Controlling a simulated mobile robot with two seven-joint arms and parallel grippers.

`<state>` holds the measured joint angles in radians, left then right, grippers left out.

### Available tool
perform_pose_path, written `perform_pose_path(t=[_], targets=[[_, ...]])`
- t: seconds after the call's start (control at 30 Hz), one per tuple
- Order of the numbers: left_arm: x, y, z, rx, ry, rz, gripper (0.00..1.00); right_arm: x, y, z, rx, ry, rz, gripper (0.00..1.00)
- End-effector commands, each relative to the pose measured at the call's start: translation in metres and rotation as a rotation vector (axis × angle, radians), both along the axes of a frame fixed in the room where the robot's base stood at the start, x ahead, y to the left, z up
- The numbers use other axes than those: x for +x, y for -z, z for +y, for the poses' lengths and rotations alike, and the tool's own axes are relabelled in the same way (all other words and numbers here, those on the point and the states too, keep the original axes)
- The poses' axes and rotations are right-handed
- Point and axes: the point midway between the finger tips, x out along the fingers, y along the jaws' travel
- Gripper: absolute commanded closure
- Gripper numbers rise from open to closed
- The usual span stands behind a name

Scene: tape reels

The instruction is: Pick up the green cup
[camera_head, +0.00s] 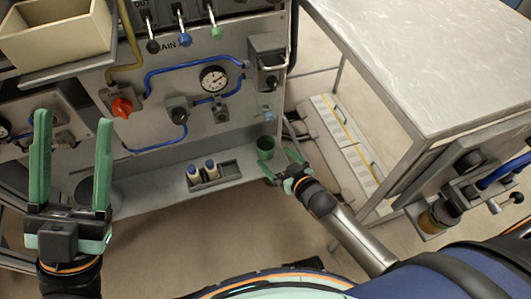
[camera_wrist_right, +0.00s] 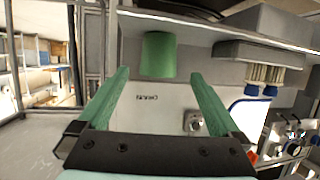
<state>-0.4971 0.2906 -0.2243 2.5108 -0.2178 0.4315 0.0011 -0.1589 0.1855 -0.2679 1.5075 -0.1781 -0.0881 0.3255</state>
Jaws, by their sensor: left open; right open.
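The green cup (camera_head: 265,148) stands near the right end of the low grey ledge (camera_head: 150,192) on the panel's front. In the right wrist view, which looks upside down, the cup (camera_wrist_right: 158,55) lies beyond my fingertips and between their lines. My right gripper (camera_head: 281,165) is open and empty, just in front of and slightly right of the cup in the head view. Its two green fingers (camera_wrist_right: 159,78) also show spread in the wrist view. I cannot tell the exact gap to the cup. My left gripper (camera_head: 73,118) is open and empty at the far left.
A holder (camera_head: 226,174) with two blue-capped white bottles sits on the ledge left of the cup. Behind is a panel with a gauge (camera_head: 213,78), blue pipes and a red knob (camera_head: 122,107). A metal table (camera_head: 430,50) stands at right. A beige bin (camera_head: 55,35) is upper left.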

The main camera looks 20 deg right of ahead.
Motion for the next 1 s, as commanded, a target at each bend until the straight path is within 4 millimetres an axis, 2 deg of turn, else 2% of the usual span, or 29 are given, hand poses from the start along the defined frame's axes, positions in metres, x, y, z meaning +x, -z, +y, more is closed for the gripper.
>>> perform_pose_path(t=[0.03,0.1,0.27,0.47,0.6,0.9,1.0], targets=[[0.000,0.007,0.000,-0.003,0.005,0.003,0.39,0.008,0.006,0.002,-0.001,0.000,-0.001,0.00],[0.000,0.010,-0.001,-0.006,0.009,0.007,0.39,0.015,0.008,0.004,-0.001,0.000,0.000,0.00],[0.001,0.014,-0.001,-0.012,0.014,0.013,0.39,0.023,0.011,0.005,0.000,0.000,0.001,0.00],[0.001,0.036,-0.002,-0.025,0.031,0.028,0.39,0.048,0.026,0.009,-0.002,-0.001,-0.001,0.00],[0.003,0.043,-0.003,-0.034,0.039,0.042,0.39,0.063,0.030,0.012,0.000,0.000,0.001,0.00],[0.002,0.044,-0.004,-0.027,0.047,0.044,0.39,0.067,0.029,0.013,0.000,0.000,0.002,0.00],[0.002,0.044,-0.004,-0.026,0.049,0.043,0.39,0.067,0.029,0.013,0.000,0.000,0.002,0.10]])
